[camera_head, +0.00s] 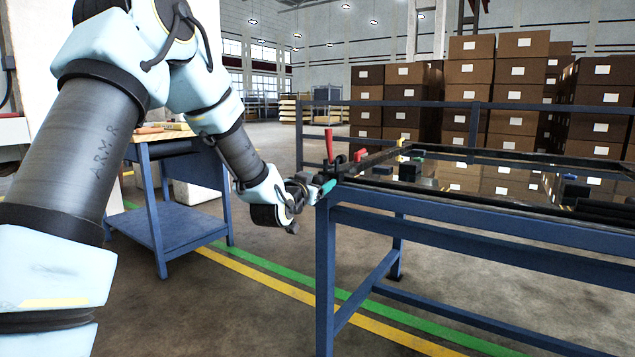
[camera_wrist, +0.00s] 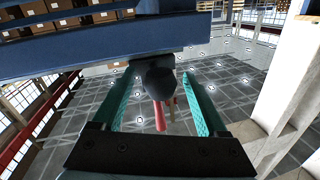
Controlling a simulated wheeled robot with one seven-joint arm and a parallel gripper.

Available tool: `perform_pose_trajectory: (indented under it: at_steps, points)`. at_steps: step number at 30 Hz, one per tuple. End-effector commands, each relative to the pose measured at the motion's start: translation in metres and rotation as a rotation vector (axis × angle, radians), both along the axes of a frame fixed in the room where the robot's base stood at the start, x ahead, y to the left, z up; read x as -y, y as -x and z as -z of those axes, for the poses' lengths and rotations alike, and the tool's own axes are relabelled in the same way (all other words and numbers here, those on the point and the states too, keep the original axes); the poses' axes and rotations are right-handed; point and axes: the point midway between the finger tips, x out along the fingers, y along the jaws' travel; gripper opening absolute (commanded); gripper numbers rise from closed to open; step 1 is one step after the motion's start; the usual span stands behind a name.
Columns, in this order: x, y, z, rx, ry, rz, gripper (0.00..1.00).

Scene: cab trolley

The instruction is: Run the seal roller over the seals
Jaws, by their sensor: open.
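My gripper (camera_head: 326,188) is at the near left corner of the blue trolley (camera_head: 450,229). In the wrist view my gripper (camera_wrist: 160,76) is open, its two teal fingers apart. A dark rounded piece (camera_wrist: 159,82) with a red handle-like part (camera_wrist: 159,116) shows between them; I cannot tell whether it is the seal roller or a clamp, or whether the fingers touch it. An upright red handle (camera_head: 329,143) stands at this corner in the head view. A dark frame (camera_head: 385,157) around a glassy panel (camera_head: 460,178) lies on the trolley. I cannot clearly pick out the seals.
Small dark blocks (camera_head: 407,172) and coloured pieces lie on the panel. A blue side table (camera_head: 165,218) with a wooden top stands left behind my arm. Stacked cardboard boxes (camera_head: 470,70) stand behind the trolley. The floor between table and trolley is clear.

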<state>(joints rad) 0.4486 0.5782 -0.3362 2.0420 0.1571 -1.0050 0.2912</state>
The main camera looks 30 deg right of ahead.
Motion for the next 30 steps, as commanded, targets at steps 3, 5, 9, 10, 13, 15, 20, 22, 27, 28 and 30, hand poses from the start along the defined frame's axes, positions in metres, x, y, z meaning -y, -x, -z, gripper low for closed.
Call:
perform_pose_trajectory:
  at_steps: [3, 5, 9, 10, 13, 15, 20, 22, 27, 28, 30]
  points:
    - [0.0000, 0.0001, 0.0001, 0.000, 0.000, 0.000, 0.76]
    - [-0.0001, 0.0002, 0.0001, 0.000, 0.000, 0.000, 0.73]
    - [-0.0003, 0.0002, 0.0002, 0.000, 0.000, 0.000, 0.58]
    - [-0.0003, 0.0002, 0.0002, 0.000, 0.000, 0.000, 0.54]
    - [-0.0003, 0.0002, 0.0002, 0.000, 0.000, 0.000, 0.43]
    - [-0.0003, 0.0002, 0.0002, 0.000, 0.000, 0.000, 0.35]
    - [-0.0004, 0.0001, 0.0003, -0.001, -0.001, 0.000, 0.17]
    - [-0.0004, 0.0003, 0.0003, -0.001, -0.001, 0.000, 0.09]
    - [-0.0004, 0.0003, 0.0003, -0.001, -0.001, 0.000, 0.00]
    - [-0.0004, 0.0003, 0.0003, -0.001, -0.001, 0.000, 0.00]
    - [-0.0005, 0.0002, 0.0004, -0.001, -0.001, 0.000, 0.00]
